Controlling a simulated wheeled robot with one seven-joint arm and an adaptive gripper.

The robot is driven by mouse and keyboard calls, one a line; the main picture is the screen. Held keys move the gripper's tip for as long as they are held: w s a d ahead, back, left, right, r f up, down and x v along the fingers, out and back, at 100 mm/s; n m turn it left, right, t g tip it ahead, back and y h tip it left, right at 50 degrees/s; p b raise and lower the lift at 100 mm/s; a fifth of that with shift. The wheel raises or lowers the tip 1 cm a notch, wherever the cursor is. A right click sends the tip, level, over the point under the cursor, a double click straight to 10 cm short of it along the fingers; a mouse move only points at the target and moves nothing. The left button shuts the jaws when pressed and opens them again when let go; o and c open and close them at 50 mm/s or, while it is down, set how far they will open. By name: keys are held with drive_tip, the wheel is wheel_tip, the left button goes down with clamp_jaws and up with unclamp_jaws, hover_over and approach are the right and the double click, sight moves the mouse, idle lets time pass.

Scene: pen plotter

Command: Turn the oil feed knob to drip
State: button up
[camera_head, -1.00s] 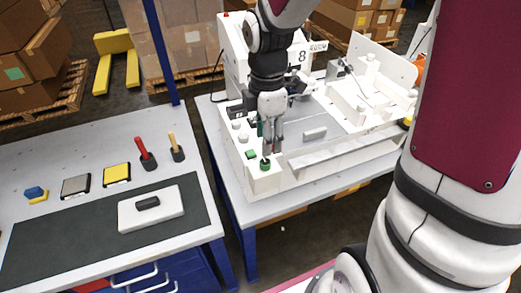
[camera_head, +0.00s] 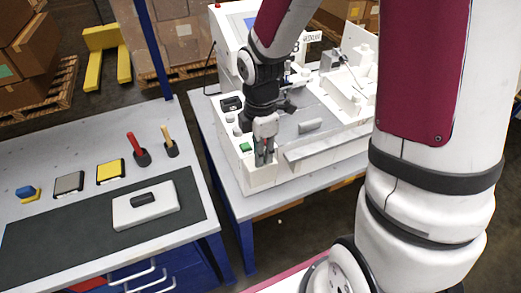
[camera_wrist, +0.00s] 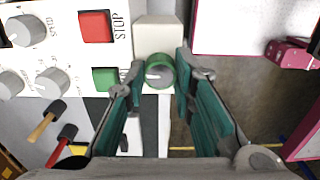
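A round green knob (camera_wrist: 160,72) with a grey pointer cap sits on a white block at the machine's front corner in the wrist view; no lettering beside it is readable. I take it for the oil feed knob. My gripper (camera_wrist: 160,70) is open, with its teal fingers on either side of the knob. I cannot tell whether either fingertip touches it. In the head view my gripper (camera_head: 264,158) points down over the machine's front left corner and hides the knob.
Beside the knob are a red STOP button (camera_wrist: 95,27), a green button (camera_wrist: 105,79) and several grey knobs (camera_wrist: 52,82). The white machine (camera_head: 262,178) stands on a table. A workbench (camera_head: 85,150) with tools is at the left.

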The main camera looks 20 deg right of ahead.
clamp_jaws()
drive_tip(key=m+p, duration=0.1)
drive_tip(key=m, duration=0.8)
drive_tip(key=shift+p, duration=0.35)
drive_tip(key=m, duration=0.4)
drive_tip(key=shift+m+p, duration=0.65)
drive_tip(key=shift+m, duration=1.75)
